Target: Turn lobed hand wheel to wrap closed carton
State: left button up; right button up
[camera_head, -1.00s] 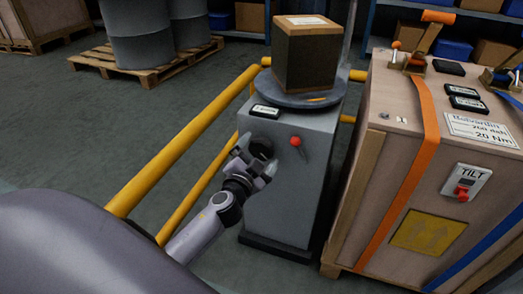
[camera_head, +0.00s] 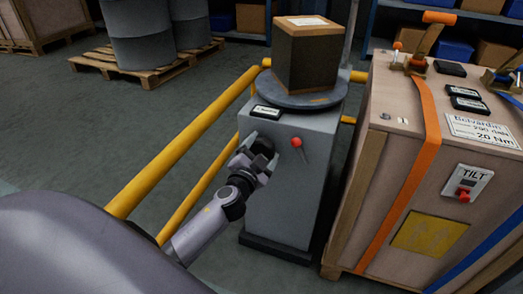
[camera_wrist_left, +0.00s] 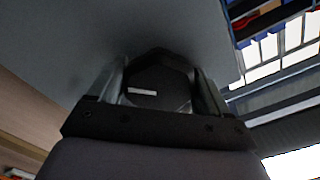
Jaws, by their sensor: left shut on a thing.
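The lobed hand wheel (camera_wrist_left: 158,85) is black with a white mark, on the front of the grey pedestal (camera_head: 290,190). My left gripper (camera_head: 254,160) is at the wheel, with a finger on either side of it, shut on it. The left wrist view shows the wheel between the two fingers (camera_wrist_left: 160,92). The carton (camera_head: 309,55) is a brown box with dark wrap on its sides and a white label on top. It stands on the round grey turntable (camera_head: 303,96) on the pedestal. My right gripper is not in view.
A red-knobbed lever (camera_head: 297,143) is close to the right of the wheel. A yellow rail (camera_head: 185,150) runs left of the pedestal. A large wooden crate (camera_head: 390,180) with orange and blue straps stands at the right. Drums on a pallet (camera_head: 140,68) are at the back left.

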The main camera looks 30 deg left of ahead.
pick_arm(q)
jog(key=m, duration=0.6)
jog(key=shift+m, duration=0.4)
jog(key=m+p, duration=0.1)
jog(key=m, duration=0.3)
jog(key=shift+r, duration=0.1)
jog(key=shift+m, duration=0.9)
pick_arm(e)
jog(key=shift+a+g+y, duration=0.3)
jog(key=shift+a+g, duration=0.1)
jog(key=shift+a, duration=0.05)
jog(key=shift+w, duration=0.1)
pick_arm(q)
jog(key=o, duration=0.8)
jog(key=shift+s, duration=0.1)
jog(key=shift+o, duration=0.9)
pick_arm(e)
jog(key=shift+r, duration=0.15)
